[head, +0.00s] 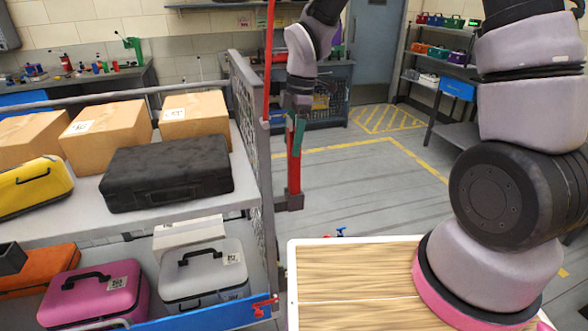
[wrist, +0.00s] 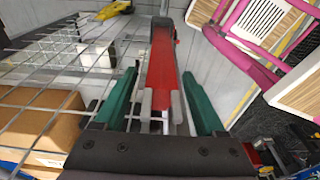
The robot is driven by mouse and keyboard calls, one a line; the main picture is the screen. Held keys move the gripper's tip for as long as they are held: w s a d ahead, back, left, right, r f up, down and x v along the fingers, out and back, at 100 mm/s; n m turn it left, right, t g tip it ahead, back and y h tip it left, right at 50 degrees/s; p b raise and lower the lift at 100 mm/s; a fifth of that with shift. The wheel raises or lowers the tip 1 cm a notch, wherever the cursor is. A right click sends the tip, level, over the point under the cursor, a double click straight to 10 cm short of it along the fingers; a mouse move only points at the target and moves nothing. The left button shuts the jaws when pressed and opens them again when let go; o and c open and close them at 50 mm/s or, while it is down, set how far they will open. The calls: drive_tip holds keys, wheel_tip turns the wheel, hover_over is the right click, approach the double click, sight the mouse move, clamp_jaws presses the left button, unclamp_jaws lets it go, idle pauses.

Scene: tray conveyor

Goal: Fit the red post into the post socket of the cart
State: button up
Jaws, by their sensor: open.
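The red post (head: 294,175) stands upright at the near right corner of the cart (head: 244,100). Its lower end meets the grey post socket (head: 289,202); how deep it sits is hidden. My gripper (head: 296,148) points down from above, its green fingers around the upper part of the post. In the wrist view the red post (wrist: 163,62) runs away between the two spread fingers of my gripper (wrist: 160,76), with gaps at both sides. The gripper is open and not clamped on it.
The cart's upper shelf carries cardboard boxes (head: 108,126), a black case (head: 167,172) and a yellow case (head: 32,186). Pink (head: 97,292) and grey (head: 205,272) cases lie below. A thin red upright (head: 268,60) rises beside the mesh. A wooden-topped surface (head: 350,272) is in front; floor behind is clear.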

drive_tip(key=shift+f, duration=0.25)
clamp_jaws()
idle(1.3)
